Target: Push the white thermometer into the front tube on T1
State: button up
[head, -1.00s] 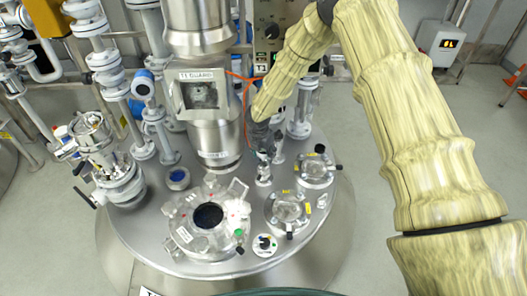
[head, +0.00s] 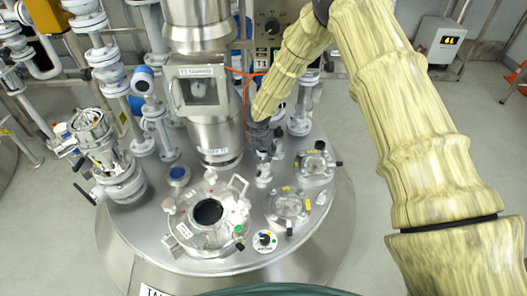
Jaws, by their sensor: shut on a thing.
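My gripper (head: 262,152) hangs at the end of my arm over the steel vessel lid marked T1 and is shut. What it holds is most likely the white thermometer, but it is too small and too covered by the fingers to make out. The front tube (head: 263,175) is a short, upright metal fitting on the lid, directly below the fingertips. The fingers look very close to its top; I cannot tell whether the thermometer's tip is inside it. Another fitting (head: 279,150) stands just behind, to the right.
A thick steel column with a guard box (head: 201,92) rises left of my gripper, with an orange cable (head: 245,100) beside it. Lidded ports (head: 288,207) are to the right and front. A large open port (head: 208,212) is front left.

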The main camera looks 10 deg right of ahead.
jog(key=shift+f, duration=0.15)
jog(key=o, duration=1.5)
jog(key=p+v, duration=0.4)
jog(key=w+p+v, duration=0.1)
jog(key=p+v, duration=0.1)
jog(key=shift+d+r, duration=0.35)
jog(key=shift+r, duration=0.2)
